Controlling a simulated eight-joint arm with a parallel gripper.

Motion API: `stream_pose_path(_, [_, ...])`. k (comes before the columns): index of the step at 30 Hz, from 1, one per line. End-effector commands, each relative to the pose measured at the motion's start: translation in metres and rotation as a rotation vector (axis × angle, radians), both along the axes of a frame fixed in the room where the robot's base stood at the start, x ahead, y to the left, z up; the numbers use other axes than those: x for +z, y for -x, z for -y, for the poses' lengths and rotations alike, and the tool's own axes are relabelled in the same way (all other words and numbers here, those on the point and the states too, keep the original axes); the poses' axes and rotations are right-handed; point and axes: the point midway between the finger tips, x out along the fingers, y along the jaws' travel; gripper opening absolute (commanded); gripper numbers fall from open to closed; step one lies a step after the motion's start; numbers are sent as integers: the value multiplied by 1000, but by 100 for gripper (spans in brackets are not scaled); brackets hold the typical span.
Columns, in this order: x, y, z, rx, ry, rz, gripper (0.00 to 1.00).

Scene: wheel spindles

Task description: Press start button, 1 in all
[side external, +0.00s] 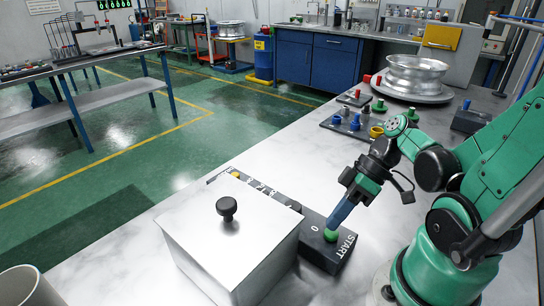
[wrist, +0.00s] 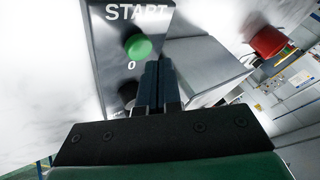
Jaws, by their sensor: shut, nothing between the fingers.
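The green start button (side external: 331,236) sits on a dark control box (side external: 345,258) lettered START and 0, at the front centre of the bench. In the side view my gripper (side external: 332,228) points down with its blue fingers shut and empty, their tips right at the button. In the wrist view the green button (wrist: 138,46) shows whole, and my shut fingertips (wrist: 158,64) lie just right of and below it in the picture. I cannot tell whether they touch it. A dark button (wrist: 127,91) by the 0 is partly hidden by my gripper.
A metal box with a black knob (side external: 227,207) stands left of the control box. A dark rail (side external: 265,190) runs behind it. Coloured pegs on a dark plate (side external: 345,125) and a metal wheel rim (side external: 416,74) stand further back. The wrist view shows a red knob (wrist: 267,42).

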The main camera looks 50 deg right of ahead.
Motion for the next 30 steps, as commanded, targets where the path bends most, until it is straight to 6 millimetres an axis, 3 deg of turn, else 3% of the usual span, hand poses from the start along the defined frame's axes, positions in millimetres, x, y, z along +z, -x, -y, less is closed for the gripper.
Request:
stream_pose_path(18, [48, 0, 0, 0, 0, 0, 0])
stream_pose_path(30, [50, 0, 0, 0, 0, 0, 0])
